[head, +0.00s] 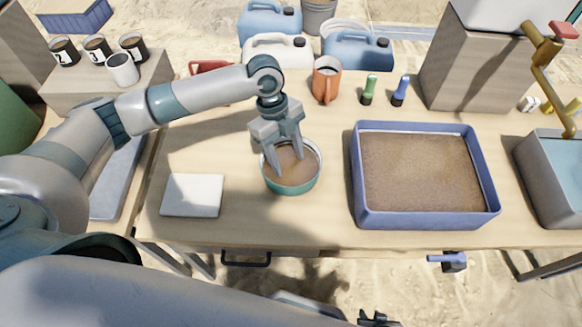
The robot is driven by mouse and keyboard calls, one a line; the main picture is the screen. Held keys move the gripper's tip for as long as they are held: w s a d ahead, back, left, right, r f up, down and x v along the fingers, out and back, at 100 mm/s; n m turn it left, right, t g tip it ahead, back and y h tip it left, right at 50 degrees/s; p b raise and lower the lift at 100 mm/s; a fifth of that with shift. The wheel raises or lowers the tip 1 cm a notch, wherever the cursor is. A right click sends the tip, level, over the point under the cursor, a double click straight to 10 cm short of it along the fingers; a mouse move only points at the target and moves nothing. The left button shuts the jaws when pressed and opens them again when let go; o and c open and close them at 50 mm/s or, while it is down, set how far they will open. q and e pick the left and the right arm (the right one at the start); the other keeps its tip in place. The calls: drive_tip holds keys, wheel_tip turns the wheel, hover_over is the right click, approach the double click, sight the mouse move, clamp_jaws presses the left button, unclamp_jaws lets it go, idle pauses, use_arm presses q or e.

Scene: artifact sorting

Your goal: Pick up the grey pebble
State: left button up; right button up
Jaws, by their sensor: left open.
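My left gripper (286,162) is open and points down into a round bowl (291,188) with a teal outside and pale rim. The bowl stands on the wooden table (250,222) and holds brown sand or soil. The fingertips are at or just above the sand; I cannot tell if they touch it. I cannot make out the grey pebble; the fingers hide part of the bowl's inside. My right gripper is not in view.
A blue tray of brown soil (356,190) stands right of the bowl, and a white square plate (192,195) lies left. A water basin (551,185) is far right.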

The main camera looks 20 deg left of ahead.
use_arm(q)
drive_tip(key=shift+x, duration=0.75)
drive_tip(key=shift+f, duration=0.15)
